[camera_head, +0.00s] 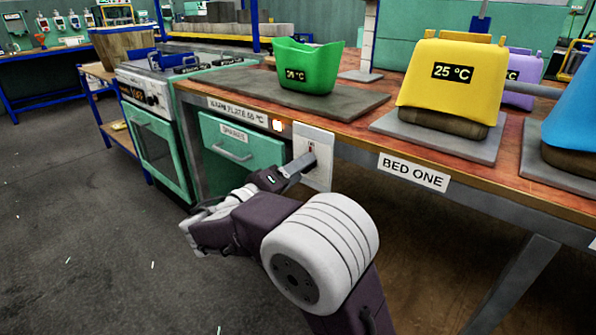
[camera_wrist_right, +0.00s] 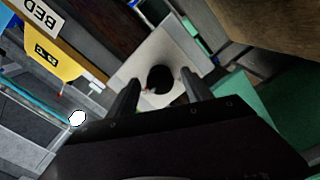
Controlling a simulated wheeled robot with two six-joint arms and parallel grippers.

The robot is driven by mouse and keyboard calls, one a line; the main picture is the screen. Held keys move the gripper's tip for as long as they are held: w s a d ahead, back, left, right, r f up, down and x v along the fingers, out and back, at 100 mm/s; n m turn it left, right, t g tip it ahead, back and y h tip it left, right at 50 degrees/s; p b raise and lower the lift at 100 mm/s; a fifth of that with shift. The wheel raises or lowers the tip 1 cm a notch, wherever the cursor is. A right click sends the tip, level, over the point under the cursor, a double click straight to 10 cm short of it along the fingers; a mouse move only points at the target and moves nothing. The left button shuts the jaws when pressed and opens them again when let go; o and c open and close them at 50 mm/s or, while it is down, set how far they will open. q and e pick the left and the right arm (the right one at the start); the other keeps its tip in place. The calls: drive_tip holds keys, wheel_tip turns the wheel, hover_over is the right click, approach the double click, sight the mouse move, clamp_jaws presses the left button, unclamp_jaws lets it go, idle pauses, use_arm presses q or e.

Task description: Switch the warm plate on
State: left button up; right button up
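The warm plate (camera_head: 335,105) is a dark slab on the bench with a green bin (camera_head: 308,66) on it; the bin's display is too small to read surely. My right gripper (camera_head: 306,160) is at the panel's face. Its fingers (camera_wrist_right: 158,92) are apart, with a black round part (camera_wrist_right: 160,79) between or beyond them; contact is unclear. My left gripper is not in view.
A green drawer (camera_head: 240,146) and an oven (camera_head: 160,135) are left of the panel. A yellow press cover (camera_head: 450,80) reading 25 °C stands on a grey slab above the "BED ONE" label (camera_head: 413,172).

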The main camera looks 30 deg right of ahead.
drive_tip(key=p+v, duration=0.4)
drive_tip(key=v, duration=0.5)
